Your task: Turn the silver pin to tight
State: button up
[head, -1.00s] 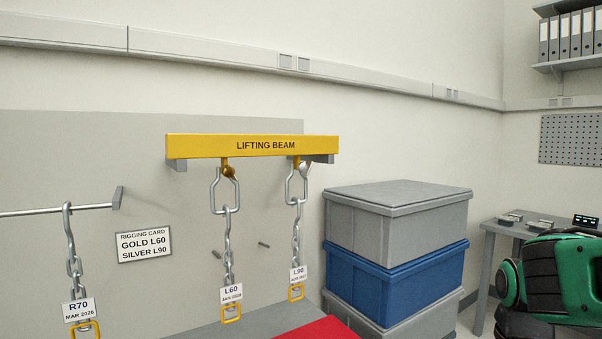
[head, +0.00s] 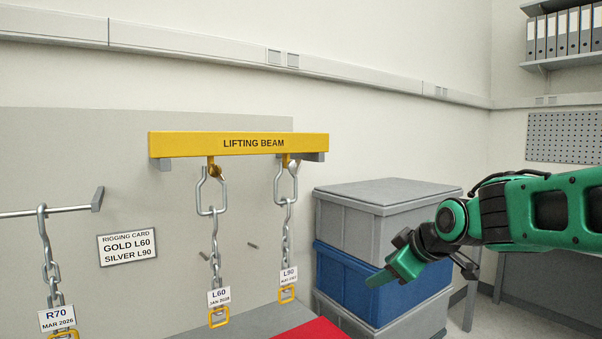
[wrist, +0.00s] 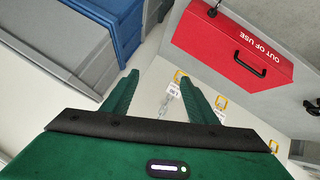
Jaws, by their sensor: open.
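The silver pin (head: 294,166) sits at the top of the right chain's shackle, under the yellow lifting beam (head: 240,144). That chain (head: 285,235) carries the tag L90 (head: 288,275). The gold pin (head: 216,171) is at the left shackle, above the chain tagged L60 (head: 219,297). My gripper (head: 390,274) is to the right of and below the silver pin, well apart from it, in front of the stacked boxes. In the wrist view its two green fingers (wrist: 157,82) are apart with nothing between them. The silver pin cannot be made out in that view.
Grey and blue boxes (head: 350,287) are stacked right of the beam. A rigging card (head: 127,247) reads gold L60, silver L90. A chain tagged R70 (head: 57,317) hangs from a rail at left. A red OUT OF USE box (wrist: 225,45) shows in the wrist view.

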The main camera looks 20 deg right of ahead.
jog(key=w+a+r+n+t+y, duration=0.2)
jog(key=w+a+r+n+t, duration=0.3)
jog(key=w+r, duration=0.45)
jog(key=n+t+y, duration=0.2)
jog(key=n+y, duration=0.1)
jog(key=n, duration=0.2)
send_near(300, 167)
jog(key=x, duration=0.9)
jog(key=shift+w+a, duration=0.1)
jog(key=shift+w, duration=0.15)
jog(key=shift+c, duration=0.7)
jog(key=shift+f, duration=0.1)
jog(key=c, duration=0.9)
